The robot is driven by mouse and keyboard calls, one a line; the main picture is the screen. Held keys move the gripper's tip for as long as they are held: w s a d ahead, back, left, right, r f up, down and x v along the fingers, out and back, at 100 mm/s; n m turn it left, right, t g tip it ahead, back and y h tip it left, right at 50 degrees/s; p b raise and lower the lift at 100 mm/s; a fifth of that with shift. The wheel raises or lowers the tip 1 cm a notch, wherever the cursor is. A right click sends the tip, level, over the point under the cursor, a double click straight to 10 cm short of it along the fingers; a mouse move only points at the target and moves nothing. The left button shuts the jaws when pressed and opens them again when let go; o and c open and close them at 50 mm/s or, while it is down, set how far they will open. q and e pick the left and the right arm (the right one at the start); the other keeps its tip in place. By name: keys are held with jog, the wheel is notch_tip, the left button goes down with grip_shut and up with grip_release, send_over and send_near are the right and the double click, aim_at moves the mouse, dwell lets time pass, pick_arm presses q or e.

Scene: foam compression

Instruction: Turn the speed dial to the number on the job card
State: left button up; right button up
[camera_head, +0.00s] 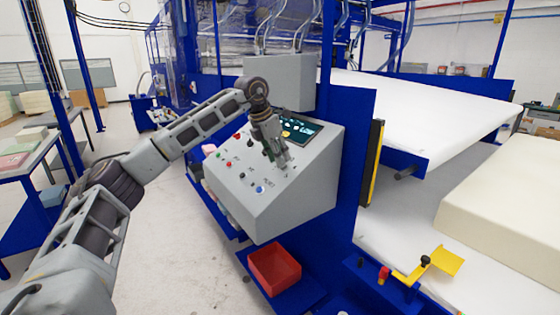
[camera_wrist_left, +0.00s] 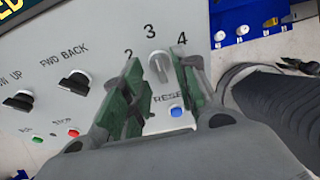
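The speed dial (camera_wrist_left: 159,66) is a small pale knob on the grey control panel (camera_wrist_left: 100,30), with the numbers 2, 3 and 4 printed around it. Its ridge stands nearly upright and appears to point toward the 3. My left gripper (camera_wrist_left: 157,72) has its two green-padded fingers apart, one on each side of the dial, with gaps visible. In the head view my left gripper (camera_head: 281,160) reaches down to the sloped console (camera_head: 312,178) and hides the dial. No job card can be made out. My right gripper is not in view.
A blue RESET button (camera_wrist_left: 177,111) sits just below the dial. Black switches (camera_wrist_left: 73,85) and small green and red buttons are to the left. A lit screen (camera_head: 298,131) is above. A red bin (camera_head: 273,270) stands below the console, and a foam block (camera_head: 505,215) lies at right.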

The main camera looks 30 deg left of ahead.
pick_arm(q)
jog(key=shift+x, duration=1)
grip_shut()
jog(key=shift+m, duration=0.3)
